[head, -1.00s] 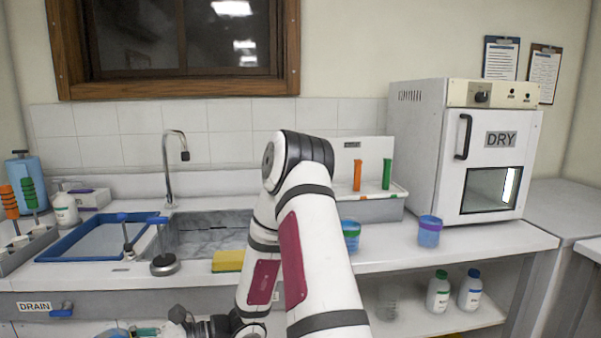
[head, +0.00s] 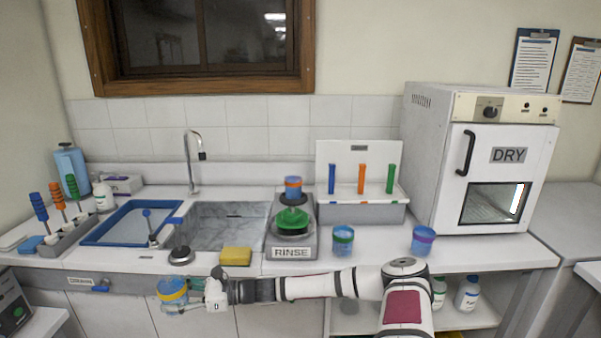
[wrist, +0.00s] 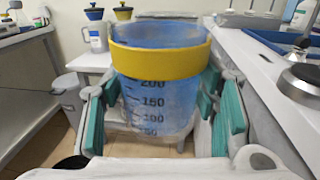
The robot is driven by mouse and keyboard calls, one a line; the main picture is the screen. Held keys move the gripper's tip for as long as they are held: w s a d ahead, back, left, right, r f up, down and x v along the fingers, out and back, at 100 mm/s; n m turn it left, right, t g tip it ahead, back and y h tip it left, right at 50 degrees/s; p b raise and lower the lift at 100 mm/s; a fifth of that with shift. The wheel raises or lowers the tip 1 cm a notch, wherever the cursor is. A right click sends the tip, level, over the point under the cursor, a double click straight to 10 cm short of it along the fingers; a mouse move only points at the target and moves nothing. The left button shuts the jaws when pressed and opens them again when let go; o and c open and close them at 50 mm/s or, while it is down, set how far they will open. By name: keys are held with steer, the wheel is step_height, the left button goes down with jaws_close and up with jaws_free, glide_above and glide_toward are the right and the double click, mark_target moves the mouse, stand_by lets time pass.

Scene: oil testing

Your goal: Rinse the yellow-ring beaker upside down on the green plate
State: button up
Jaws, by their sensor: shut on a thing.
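The yellow-ring beaker (head: 172,287) is blue and held in front of the counter, left of the rinse station. It also shows in the wrist view (wrist: 160,62), upright, with its ring at the top and its scale numbers upright. My gripper (wrist: 155,108) is shut on its sides with green-padded fingers; it also shows in the head view (head: 192,296). The green plate (head: 291,220) is on the grey RINSE station (head: 305,240), right of the sink.
A yellow sponge (head: 235,256) lies left of the rinse station, by the sink (head: 215,227). A green-ring beaker (head: 343,240) and a purple-ring beaker (head: 423,240) stand to the right. The DRY oven (head: 485,180) is at the right. The counter front edge is near my arm.

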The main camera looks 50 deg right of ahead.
steer(key=w+d+r+m+t+h+p, duration=0.35)
steer(key=d+r+m+h, duration=0.35)
steer(key=d, duration=0.5)
steer(key=s+d+r+m+h+p, duration=0.1)
steer(key=d+r+h, duration=0.3)
steer(key=d, duration=0.5)
steer(key=s+d+r+m+h+p, duration=0.2)
steer(key=s+d+r+m+h, duration=0.1)
steer(key=d, duration=0.6)
steer(key=s+d+r+m+t+h+p, duration=0.1)
steer(key=s+d+r+h, duration=0.3)
steer(key=d, duration=0.6)
steer(key=shift+s+r+m+h+p, duration=0.2)
steer(key=shift+r+m+h+p, duration=0.45)
steer(key=shift+r, duration=0.65)
steer(key=n, duration=0.5)
steer(key=shift+r, duration=0.1)
steer(key=shift+f+n+b, duration=0.95)
steer(key=shift+n+b, duration=0.1)
steer(key=shift+n, duration=4.05)
steer(key=shift+f+n+b, duration=0.95)
steer(key=shift+n+b, duration=0.1)
steer(key=shift+n, duration=4.1)
steer(key=shift+f+n+b, duration=0.95)
steer(key=shift+n+b, duration=0.1)
steer(key=shift+n, duration=4.05)
